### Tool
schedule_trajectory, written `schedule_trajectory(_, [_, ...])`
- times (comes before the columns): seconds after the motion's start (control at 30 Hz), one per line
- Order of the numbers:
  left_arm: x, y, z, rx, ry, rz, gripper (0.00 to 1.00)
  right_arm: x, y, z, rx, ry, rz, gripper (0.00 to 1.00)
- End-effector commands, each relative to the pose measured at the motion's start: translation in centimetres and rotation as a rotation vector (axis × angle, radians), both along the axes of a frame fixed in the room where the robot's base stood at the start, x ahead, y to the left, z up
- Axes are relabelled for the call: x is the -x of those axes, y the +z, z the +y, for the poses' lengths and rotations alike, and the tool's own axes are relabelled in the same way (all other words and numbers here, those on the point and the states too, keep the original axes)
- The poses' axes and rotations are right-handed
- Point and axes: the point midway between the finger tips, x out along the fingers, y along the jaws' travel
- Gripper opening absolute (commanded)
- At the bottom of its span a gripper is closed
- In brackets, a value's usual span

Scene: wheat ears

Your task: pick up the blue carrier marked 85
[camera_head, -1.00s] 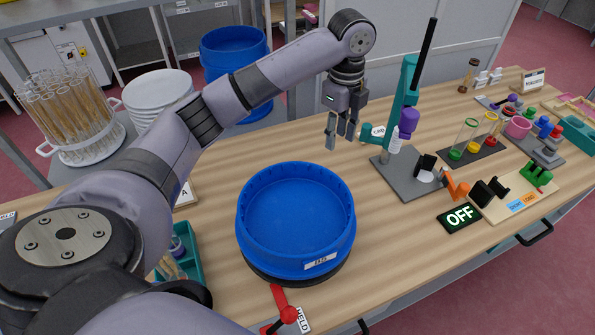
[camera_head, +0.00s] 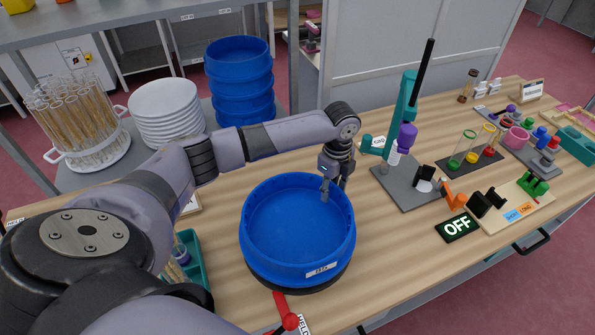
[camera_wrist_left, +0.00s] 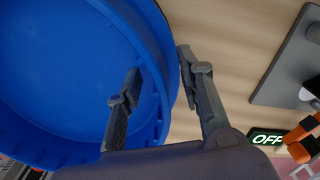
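The blue carrier (camera_head: 296,232) is a round, shallow tub with a small white label, which reads like 85, on its front. It sits on a dark round base on the wooden table. My left gripper (camera_head: 334,190) is at the carrier's far right rim, pointing down. In the left wrist view the gripper (camera_wrist_left: 155,90) is open, with one finger inside the carrier (camera_wrist_left: 60,75) and the other outside, the wall between them. The fingers look apart from the wall. My right gripper is not in view.
A grey stand with a teal post (camera_head: 405,110) is right of the gripper. The OFF sign (camera_head: 458,228) lies to the right. A red-knobbed lever (camera_head: 289,321) is in front of the carrier. Stacked blue tubs (camera_head: 238,80) and white plates (camera_head: 165,110) stand behind.

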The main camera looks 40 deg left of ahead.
Motion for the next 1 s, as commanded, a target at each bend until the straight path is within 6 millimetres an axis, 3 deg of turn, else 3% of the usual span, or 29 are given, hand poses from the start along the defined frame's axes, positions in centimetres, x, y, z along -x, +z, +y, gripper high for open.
schedule_trajectory(0.27, [-0.03, -0.5, 0.03, -0.001, 0.0, -0.002, 0.35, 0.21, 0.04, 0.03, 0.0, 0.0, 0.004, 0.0])
schedule_trajectory(0.8, [-0.03, -0.45, 0.05, -0.001, 0.0, -0.001, 0.0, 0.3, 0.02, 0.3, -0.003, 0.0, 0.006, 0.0])
schedule_trajectory(1.0, [-0.03, -0.44, 0.05, -0.001, 0.0, -0.001, 0.0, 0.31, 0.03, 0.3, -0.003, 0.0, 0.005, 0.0])
